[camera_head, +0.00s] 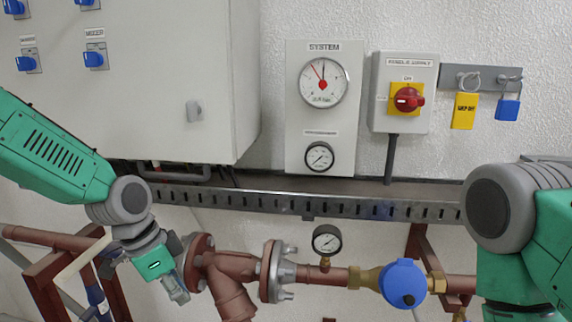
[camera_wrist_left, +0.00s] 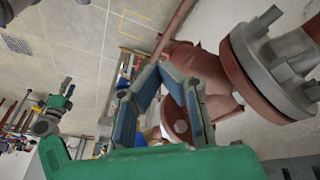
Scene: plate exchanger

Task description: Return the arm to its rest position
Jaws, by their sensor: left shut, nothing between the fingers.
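My left arm (camera_head: 60,150) comes in from the left in the head view, green with grey joints. Its gripper (camera_head: 177,288) points down beside the red-brown flanged pipe, in front of the wall. In the left wrist view the fingers of the left gripper (camera_wrist_left: 160,75) converge at their tips with nothing between them, so it is shut and empty. My right arm (camera_head: 515,215) shows at the right edge of the head view, with its large grey joint. The right gripper is out of view.
A red-brown flanged pipe (camera_head: 228,280) is close to the left gripper; its flange (camera_wrist_left: 250,70) shows large in the wrist view. A blue round device (camera_head: 403,283) and a gauge (camera_head: 327,240) sit on the pipe. A slotted metal rail (camera_head: 340,207) runs above. A cabinet (camera_head: 150,90) hangs upper left.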

